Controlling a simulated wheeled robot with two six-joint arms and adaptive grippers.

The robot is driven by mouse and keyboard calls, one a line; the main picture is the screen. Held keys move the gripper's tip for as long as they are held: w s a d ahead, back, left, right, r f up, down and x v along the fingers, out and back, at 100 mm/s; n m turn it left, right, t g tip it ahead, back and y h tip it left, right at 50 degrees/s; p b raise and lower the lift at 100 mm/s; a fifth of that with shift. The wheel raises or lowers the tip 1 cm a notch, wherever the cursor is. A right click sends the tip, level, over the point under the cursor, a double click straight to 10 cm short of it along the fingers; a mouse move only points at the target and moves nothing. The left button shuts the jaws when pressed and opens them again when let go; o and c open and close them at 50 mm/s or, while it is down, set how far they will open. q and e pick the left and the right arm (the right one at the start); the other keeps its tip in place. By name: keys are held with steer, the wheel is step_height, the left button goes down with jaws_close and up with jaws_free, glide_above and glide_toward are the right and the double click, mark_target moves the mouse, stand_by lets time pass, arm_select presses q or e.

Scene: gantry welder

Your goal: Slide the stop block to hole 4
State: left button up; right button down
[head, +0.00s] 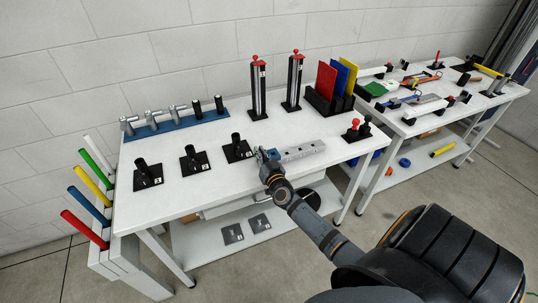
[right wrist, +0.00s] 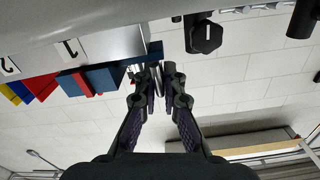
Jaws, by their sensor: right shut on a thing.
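A grey rail (head: 304,150) with holes along it lies near the front edge of the white table. A small blue block (head: 275,154), apparently the stop block, is at the rail's left end. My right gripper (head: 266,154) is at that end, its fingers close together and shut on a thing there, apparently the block. In the right wrist view the fingertips (right wrist: 160,72) nearly meet beside a blue piece (right wrist: 155,50). The fingers hide much of what they hold, and I cannot tell which hole it is at. My left gripper is not in view.
Black posts on numbered plates (head: 190,160) stand left of the rail. Red and black knobs (head: 357,131) are at its right. Behind are two red-topped columns (head: 258,88) and coloured panels (head: 335,82). The table (head: 190,205) is bare along its front left.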

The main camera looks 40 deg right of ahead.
steer(key=shift+s+d, duration=0.2)
steer(key=shift+d, duration=0.55)
steer(key=shift+s+d, duration=0.15)
steer(key=shift+d, duration=0.6)
steer(key=shift+s+d, duration=0.2)
steer(key=shift+d, duration=0.55)
steer(key=shift+s+d+b, duration=0.25)
steer(key=shift+d+b, duration=0.05)
steer(key=shift+d, duration=0.75)
steer(key=shift+s+d+b, duration=0.25)
steer(key=shift+d, duration=0.75)
steer(key=shift+s+d+b, duration=0.35)
steer(key=shift+d+b, duration=0.15)
steer(key=shift+d, duration=1)
steer(key=shift+s+d+b, duration=0.35)
steer(key=shift+d+b, duration=0.1)
steer(key=shift+d, duration=1)
steer(key=shift+s+d+b, duration=0.35)
steer(key=shift+d+b, duration=0.15)
steer(key=shift+d, duration=1)
steer(key=c, duration=1)
jaws_free()
steer(key=v, duration=1.2)
